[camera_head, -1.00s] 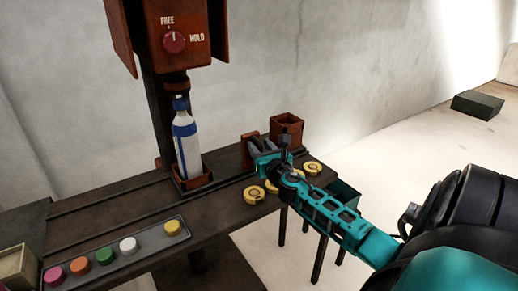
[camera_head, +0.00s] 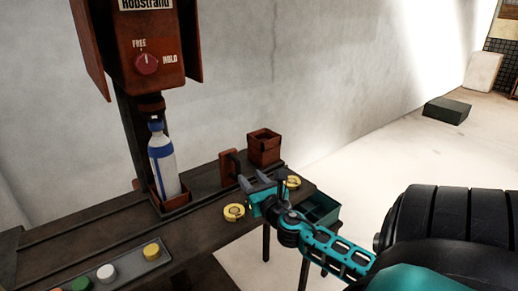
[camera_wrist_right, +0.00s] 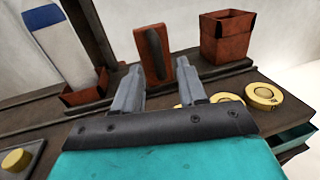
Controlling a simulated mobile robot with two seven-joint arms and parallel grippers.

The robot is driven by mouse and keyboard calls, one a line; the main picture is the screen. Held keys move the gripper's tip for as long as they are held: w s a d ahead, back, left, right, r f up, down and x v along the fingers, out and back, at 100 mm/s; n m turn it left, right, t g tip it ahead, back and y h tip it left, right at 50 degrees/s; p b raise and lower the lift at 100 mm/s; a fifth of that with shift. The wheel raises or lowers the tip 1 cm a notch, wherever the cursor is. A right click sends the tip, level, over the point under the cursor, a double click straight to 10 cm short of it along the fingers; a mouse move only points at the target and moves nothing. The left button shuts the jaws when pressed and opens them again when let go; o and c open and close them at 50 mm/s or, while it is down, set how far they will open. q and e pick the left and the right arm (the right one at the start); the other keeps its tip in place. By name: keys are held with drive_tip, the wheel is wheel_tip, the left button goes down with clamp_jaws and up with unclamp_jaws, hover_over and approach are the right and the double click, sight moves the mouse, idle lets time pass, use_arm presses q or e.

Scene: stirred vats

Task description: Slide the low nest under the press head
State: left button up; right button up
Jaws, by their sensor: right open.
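A low, open red-brown nest (camera_head: 172,202) sits on the bench rail with a white bottle with blue bands (camera_head: 163,165) standing in it. The bottle's cap is beneath the press head (camera_head: 151,104), close to it; I cannot tell if they touch. The nest also shows in the right wrist view (camera_wrist_right: 84,94). To its right stands an upright red plate with a dark handle (camera_head: 229,168), seen face-on in the right wrist view (camera_wrist_right: 153,54). My right gripper (camera_head: 263,181) is open and empty, just in front of this handle plate. My left gripper is out of view.
Yellow discs (camera_head: 234,212) lie around my right gripper. A tray of coloured knobs (camera_head: 130,268) is at front left. The press dial (camera_head: 146,64) points at FREE. A teal drawer (camera_head: 322,212) sits at the bench's right end.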

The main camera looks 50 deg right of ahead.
drive_tip(key=shift+v, duration=2.1)
